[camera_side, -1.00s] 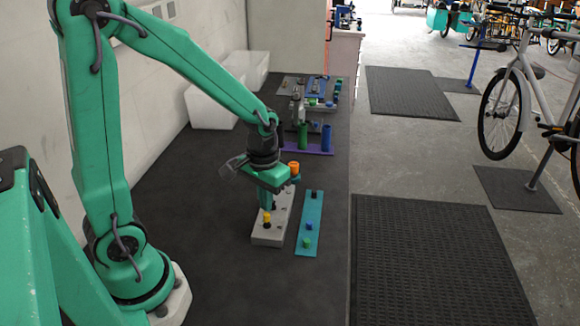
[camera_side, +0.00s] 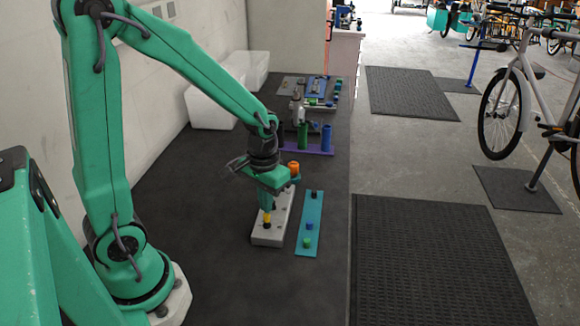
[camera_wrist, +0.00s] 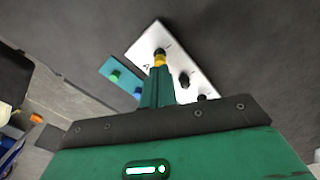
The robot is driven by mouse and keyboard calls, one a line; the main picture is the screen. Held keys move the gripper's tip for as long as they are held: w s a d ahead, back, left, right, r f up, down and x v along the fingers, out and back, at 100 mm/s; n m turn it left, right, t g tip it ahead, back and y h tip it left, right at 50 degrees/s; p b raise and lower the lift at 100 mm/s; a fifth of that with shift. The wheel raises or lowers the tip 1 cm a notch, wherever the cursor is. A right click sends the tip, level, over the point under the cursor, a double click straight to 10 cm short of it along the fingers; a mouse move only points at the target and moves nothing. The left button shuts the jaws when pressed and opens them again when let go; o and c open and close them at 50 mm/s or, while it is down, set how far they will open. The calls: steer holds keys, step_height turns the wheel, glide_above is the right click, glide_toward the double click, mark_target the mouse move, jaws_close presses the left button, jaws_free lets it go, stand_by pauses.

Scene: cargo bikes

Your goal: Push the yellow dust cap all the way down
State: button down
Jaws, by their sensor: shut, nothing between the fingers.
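The yellow dust cap (camera_side: 267,219) is near the front end of the light grey block (camera_side: 268,238), on a dark fitting. In the wrist view the cap (camera_wrist: 160,60) shows as a yellow patch just beyond the fingertips. My gripper (camera_side: 265,207) is shut and empty and points down, with its tips at the top of the cap. The tips partly cover the cap in both views, and I cannot tell whether they touch it. In the wrist view the grey block (camera_wrist: 190,62) also carries several dark fittings.
A teal strip (camera_side: 308,236) with blue, green and dark pieces lies right of the block. A purple base (camera_side: 310,150) with green and blue cylinders stands behind. White bins (camera_side: 210,108) stand by the wall. The dark mat left of the block is clear.

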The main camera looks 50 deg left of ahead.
steer(key=shift+f, duration=0.9)
stand_by(0.4)
steer(key=shift+r, duration=3.1)
steer(key=shift+r, duration=0.1)
steer(key=shift+s+d+r, duration=0.1)
steer(key=shift+s+r, duration=0.05)
steer(key=shift+r, duration=0.3)
steer(key=s+d+r+m+t, duration=0.2)
steer(key=s+r+t, duration=0.3)
steer(key=s+r, duration=0.3)
steer(key=shift+d+r+m+t, duration=0.15)
steer(key=shift+r+m+t, duration=0.25)
steer(key=shift+r, duration=1.15)
steer(key=c, duration=2.2)
jaws_free()
